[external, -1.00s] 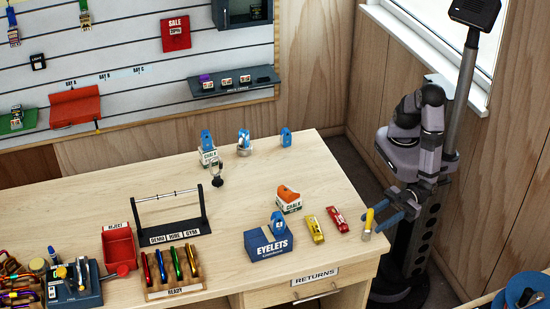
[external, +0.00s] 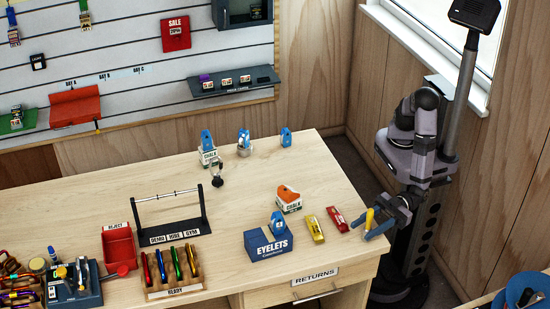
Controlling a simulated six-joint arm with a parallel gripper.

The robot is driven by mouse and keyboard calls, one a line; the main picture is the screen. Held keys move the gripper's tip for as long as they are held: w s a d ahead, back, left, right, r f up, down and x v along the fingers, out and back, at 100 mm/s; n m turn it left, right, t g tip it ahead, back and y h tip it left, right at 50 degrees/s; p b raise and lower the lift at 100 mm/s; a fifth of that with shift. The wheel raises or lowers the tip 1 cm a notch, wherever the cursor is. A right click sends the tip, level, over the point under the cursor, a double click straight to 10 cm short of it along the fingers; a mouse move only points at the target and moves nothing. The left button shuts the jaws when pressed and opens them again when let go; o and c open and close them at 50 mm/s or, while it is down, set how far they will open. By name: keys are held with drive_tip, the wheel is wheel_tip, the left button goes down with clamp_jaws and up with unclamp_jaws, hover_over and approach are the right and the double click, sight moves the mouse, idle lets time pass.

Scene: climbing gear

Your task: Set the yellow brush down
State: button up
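The yellow brush (external: 369,217) is upright at the right end of the counter, near its edge. Its yellow handle shows, and its lower part is hidden by my gripper. My gripper (external: 368,227) reaches in from the right, with blue fingers on either side of the brush. One finger shows to the left of the handle and the other crosses in front of its lower part. I cannot tell whether the fingers touch the brush or whether its lower end rests on the counter.
Red (external: 336,219) and yellow (external: 315,229) packets lie just left of my gripper.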

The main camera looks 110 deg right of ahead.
drive_tip(key=shift+p+x, duration=0.3)
drive_tip(key=shift+x, duration=1.3)
clamp_jaws()
wheel_tip(320, 180, up, 10)
drive_tip(key=b, duration=0.1)
wheel_tip(320, 180, up, 5)
drive_tip(key=p, duration=0.5)
hover_over(366, 228)
drive_tip(key=x, duration=0.3)
